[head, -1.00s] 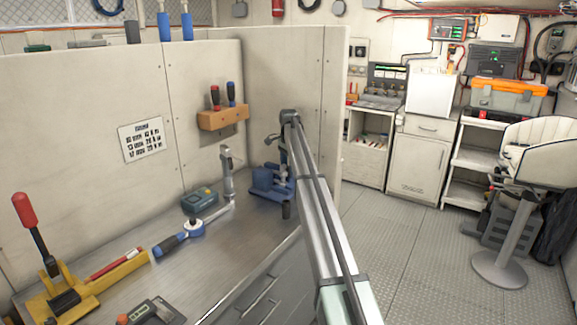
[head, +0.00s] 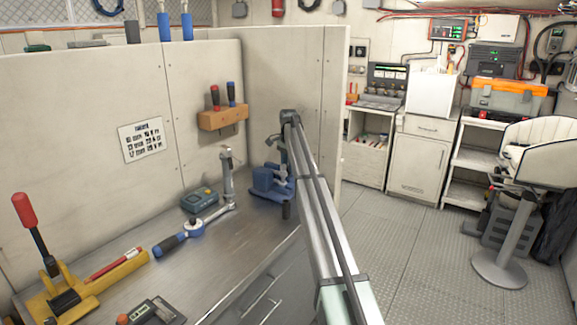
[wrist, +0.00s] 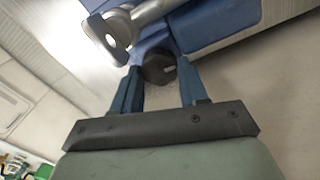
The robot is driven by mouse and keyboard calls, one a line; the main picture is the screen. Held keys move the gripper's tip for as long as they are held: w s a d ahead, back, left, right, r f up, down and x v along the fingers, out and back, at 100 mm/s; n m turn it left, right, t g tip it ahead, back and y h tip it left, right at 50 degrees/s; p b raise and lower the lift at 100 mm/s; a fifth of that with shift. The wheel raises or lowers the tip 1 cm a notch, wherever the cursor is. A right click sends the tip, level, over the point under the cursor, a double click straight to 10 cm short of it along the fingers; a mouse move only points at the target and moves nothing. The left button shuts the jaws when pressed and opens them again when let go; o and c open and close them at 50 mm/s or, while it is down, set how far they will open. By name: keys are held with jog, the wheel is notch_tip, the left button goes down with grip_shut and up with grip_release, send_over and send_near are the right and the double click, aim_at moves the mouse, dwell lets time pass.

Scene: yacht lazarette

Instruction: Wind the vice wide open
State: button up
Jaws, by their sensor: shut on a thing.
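The blue vice (head: 268,184) stands on the steel workbench (head: 232,235), at its far right end near the partition. My arm reaches over the bench edge to it and hides part of it in the head view. In the wrist view the vice's blue body (wrist: 215,22) fills the top, and my gripper (wrist: 160,76) has its two blue fingers on either side of a dark round knob (wrist: 158,69). It is shut on this knob, which looks like the end of the vice's handle. The vice jaws are not clear enough to judge their gap.
A torque wrench (head: 180,240) lies left of the vice, beside a small teal box (head: 199,199). A yellow tool with a red-handled lever (head: 34,225) stands at the front left. The partition (head: 285,90) rises close behind the vice. A pale metal cylinder (wrist: 112,33) is close to the knob.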

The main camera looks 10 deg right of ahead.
jog(key=shift+n, duration=0.8)
jog(key=o, duration=1.1)
jog(key=shift+c, duration=0.2)
notch_tip(320, 180, up, 14)
jog(key=shift+f, duration=0.1)
